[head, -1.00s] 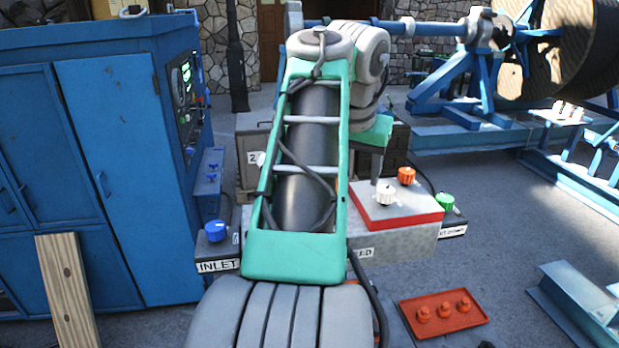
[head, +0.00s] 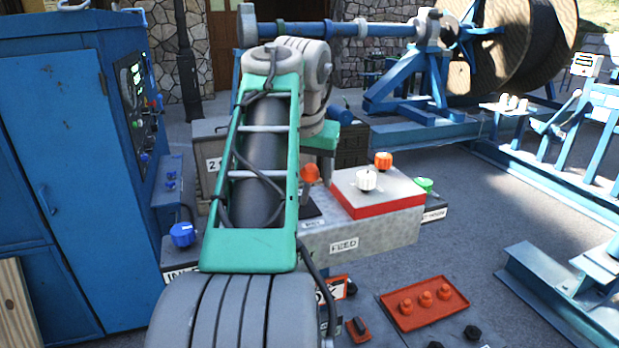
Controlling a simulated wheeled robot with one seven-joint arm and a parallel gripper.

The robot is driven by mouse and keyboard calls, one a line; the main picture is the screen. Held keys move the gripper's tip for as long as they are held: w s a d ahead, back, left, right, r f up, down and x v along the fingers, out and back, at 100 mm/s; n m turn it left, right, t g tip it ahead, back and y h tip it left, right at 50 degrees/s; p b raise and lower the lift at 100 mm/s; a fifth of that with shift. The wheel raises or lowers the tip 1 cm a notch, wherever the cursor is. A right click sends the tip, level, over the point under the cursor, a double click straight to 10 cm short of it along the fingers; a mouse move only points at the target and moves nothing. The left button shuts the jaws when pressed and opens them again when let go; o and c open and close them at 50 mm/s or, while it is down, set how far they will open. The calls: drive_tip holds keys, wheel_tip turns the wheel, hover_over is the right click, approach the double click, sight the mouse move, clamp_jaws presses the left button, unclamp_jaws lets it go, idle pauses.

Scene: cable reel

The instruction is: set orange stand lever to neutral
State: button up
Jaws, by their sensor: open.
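An orange lever knob (head: 310,173) stands over a dark plate (head: 311,210) at the left end of the grey metal stand (head: 385,235), just right of my arm. Its shaft and exact angle are hard to make out. My gripper (head: 325,181) hangs below the green wrist, beside the orange knob on its right. One grey finger shows clearly; the other is hidden or merges with the knob. The jaws are open and hold nothing visible. I cannot tell whether a finger touches the knob.
A red-edged box (head: 392,199) on the stand carries a white knob (head: 366,180) and an orange knob (head: 383,160). A green knob (head: 424,185) lies beyond. A red tray with pegs (head: 425,303) sits in front. A blue cabinet (head: 60,150) and blue knob (head: 182,234) are left.

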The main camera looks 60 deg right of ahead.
drive_tip(key=shift+c, duration=0.5)
clamp_jaws()
drive_tip(key=shift+r, duration=0.1)
